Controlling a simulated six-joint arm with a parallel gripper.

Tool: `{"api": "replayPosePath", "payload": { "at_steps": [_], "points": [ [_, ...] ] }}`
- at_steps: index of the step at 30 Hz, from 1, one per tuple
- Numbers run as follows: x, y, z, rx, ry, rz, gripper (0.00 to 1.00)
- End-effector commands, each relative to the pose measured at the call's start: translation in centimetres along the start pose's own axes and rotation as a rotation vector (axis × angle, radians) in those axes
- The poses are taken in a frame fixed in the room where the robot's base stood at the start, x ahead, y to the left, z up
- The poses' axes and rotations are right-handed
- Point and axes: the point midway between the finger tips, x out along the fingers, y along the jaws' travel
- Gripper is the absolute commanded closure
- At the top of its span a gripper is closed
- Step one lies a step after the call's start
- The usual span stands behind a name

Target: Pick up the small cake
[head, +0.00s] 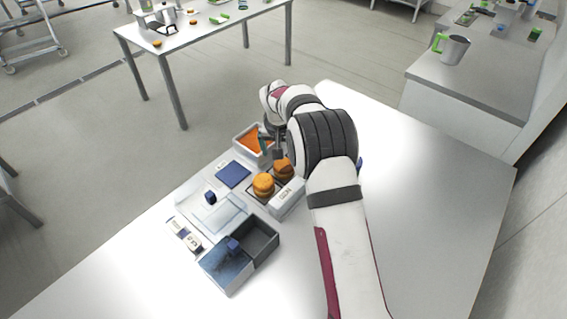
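Two round orange-brown pieces that look like small cakes sit side by side on a dark tray near the middle of the head view. The nearer cake (264,184) is in clear sight. The farther cake (283,168) is partly hidden by my arm. My gripper (271,150) points down just beyond the farther cake, close to a pale box (240,134) with an orange filling. Its fingers are small and dark here, partly behind my wrist. I cannot tell whether they are open or hold anything.
A white labelled block (287,197) stands right of the cakes. A dark blue square (233,174), a clear tray (229,221) and an open grey-blue box (266,238) lie left and nearer.

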Motion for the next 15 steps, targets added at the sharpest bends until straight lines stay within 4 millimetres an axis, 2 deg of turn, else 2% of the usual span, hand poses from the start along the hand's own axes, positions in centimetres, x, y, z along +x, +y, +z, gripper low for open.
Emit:
{"api": "replayPosePath", "payload": {
  "at_steps": [5, 9, 12, 15],
  "points": [
    [2.4, 0.2, 0.2, 0.001, -0.002, 0.001, 0.0],
    [5.3, 0.6, 0.5, 0.001, -0.002, 0.001, 0.0],
    [6.5, 0.6, 0.5, 0.001, 0.0, -0.001, 0.0],
    [6.8, 0.5, 0.4, 0.001, 0.002, -0.002, 0.0]
  ]
}}
